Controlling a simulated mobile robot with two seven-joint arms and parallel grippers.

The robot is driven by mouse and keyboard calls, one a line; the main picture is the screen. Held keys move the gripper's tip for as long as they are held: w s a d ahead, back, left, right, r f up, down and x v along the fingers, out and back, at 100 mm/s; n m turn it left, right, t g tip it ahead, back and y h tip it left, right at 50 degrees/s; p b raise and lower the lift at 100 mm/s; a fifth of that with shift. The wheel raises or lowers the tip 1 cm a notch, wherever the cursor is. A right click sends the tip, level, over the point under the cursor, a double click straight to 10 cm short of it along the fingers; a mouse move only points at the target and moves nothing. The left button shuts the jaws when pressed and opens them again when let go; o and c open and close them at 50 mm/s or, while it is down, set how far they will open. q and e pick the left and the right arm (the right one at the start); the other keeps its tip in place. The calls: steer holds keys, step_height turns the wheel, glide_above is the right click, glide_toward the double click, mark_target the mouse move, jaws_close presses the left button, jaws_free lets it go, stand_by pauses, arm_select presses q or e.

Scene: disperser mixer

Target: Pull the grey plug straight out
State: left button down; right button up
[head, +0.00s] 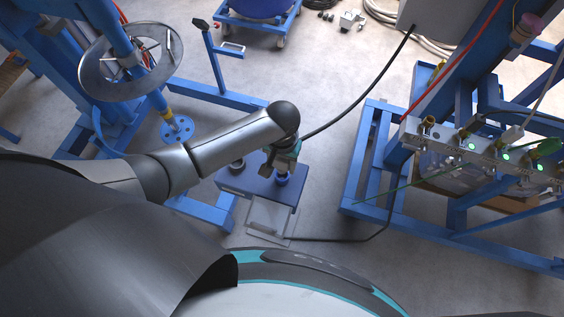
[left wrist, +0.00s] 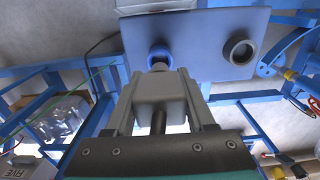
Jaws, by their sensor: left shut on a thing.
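The grey plug (left wrist: 158,93) is a blocky body held between the two fingers of my left gripper (left wrist: 160,105), which is shut on it. In the left wrist view its narrow front end points into the blue ring socket (left wrist: 160,54); I cannot tell how deep it sits. In the head view my left gripper (head: 281,160) is over the blue socket (head: 282,180) on the dark blue box (head: 257,188), and hides most of the plug. A black cable (head: 362,92) runs from the gripper area to the upper right. My right gripper is not in view.
A second, grey socket (head: 237,165) is beside the blue one. A light grey plate (head: 267,220) adjoins the box's near side. A blue frame with a valve manifold (head: 480,146) stands right; a mixer stand with a handwheel (head: 130,60) stands left. Floor between is mostly clear.

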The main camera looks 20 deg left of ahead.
mark_target(282, 164)
arm_select(q)
steer(key=shift+r, duration=0.1)
steer(key=shift+r, duration=1.95)
